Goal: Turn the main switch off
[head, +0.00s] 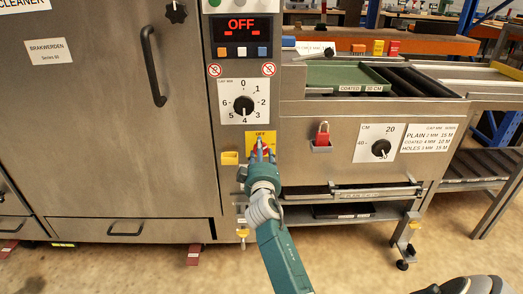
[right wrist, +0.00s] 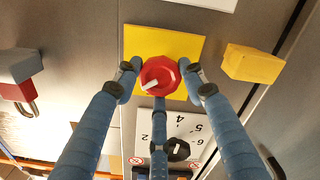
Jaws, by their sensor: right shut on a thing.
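The main switch is a red knob (right wrist: 154,72) with a white pointer mark, on a yellow plate (right wrist: 185,45). In the head view the yellow plate (head: 251,138) is on the machine's control column, with OFF printed at its top. My right gripper (head: 263,150) reaches up to the knob and mostly covers it there. In the right wrist view its three blue fingers (right wrist: 160,76) are closed around the knob. The pointer mark lies sideways, slightly tilted, in that view. The display (head: 241,28) higher on the column reads OFF in red.
A dial (head: 243,105) numbered in steps sits above the switch. A yellow block (head: 230,158) projects just left of it, and a red padlock (head: 322,133) hangs on a holder to the right. A long door handle (head: 153,66) stands out at the left.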

